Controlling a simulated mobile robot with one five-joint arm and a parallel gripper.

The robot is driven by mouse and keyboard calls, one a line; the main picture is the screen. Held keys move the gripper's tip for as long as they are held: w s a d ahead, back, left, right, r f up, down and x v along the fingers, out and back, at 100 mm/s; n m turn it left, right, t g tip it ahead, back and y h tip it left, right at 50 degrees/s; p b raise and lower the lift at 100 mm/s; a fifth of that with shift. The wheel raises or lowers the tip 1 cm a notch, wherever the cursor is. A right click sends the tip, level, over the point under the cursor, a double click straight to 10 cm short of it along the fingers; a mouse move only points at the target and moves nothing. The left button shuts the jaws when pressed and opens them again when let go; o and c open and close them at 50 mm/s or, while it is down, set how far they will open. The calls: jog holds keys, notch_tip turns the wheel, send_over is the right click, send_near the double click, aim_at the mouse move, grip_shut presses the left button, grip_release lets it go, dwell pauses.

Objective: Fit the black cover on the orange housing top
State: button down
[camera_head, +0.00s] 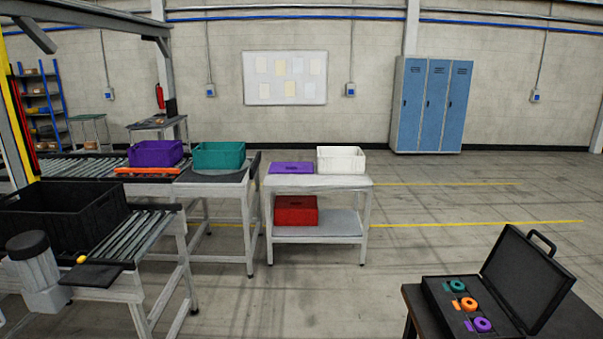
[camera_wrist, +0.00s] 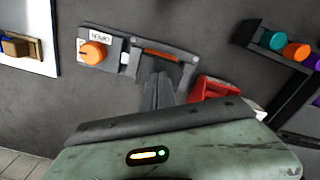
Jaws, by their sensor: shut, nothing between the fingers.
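An orange round piece (camera_head: 468,303) sits between a teal one (camera_head: 457,286) and a purple one (camera_head: 482,325) in the open dark case at the lower right of the head view. The orange piece also shows at the upper right of the wrist view (camera_wrist: 297,53). I cannot tell which is the housing. No black cover can be made out for certain. My gripper (camera_wrist: 158,82) shows in the wrist view with its dark fingers together and empty, near the grey fixture.
A cart (camera_head: 318,181) holds a white crate (camera_head: 341,160). Floor at centre right is clear.

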notch_tip(320, 180, up, 7)
jog(key=p, duration=0.6)
jog(key=shift+f, duration=0.15)
jog(key=w+a+f+n+b, duration=0.2)
jog(key=w+a+n, duration=0.1)
jog(key=w+a, duration=0.65)
jog(key=w+a+f+n+b, duration=0.2)
jog(key=w+a+f+b, duration=0.1)
jog(key=w+a, duration=0.7)
jog(key=w+a+f+n+b, duration=0.1)
jog(key=a+n, duration=0.2)
jog(key=a, duration=1.2)
jog(key=w+a+f+n+b, duration=0.1)
jog(key=a+n, duration=0.3)
jog(key=a, duration=1.1)
jog(key=shift+f+b, duration=0.65)
jog(key=shift+f, duration=0.1)
jog(key=shift+w+d, duration=0.1)
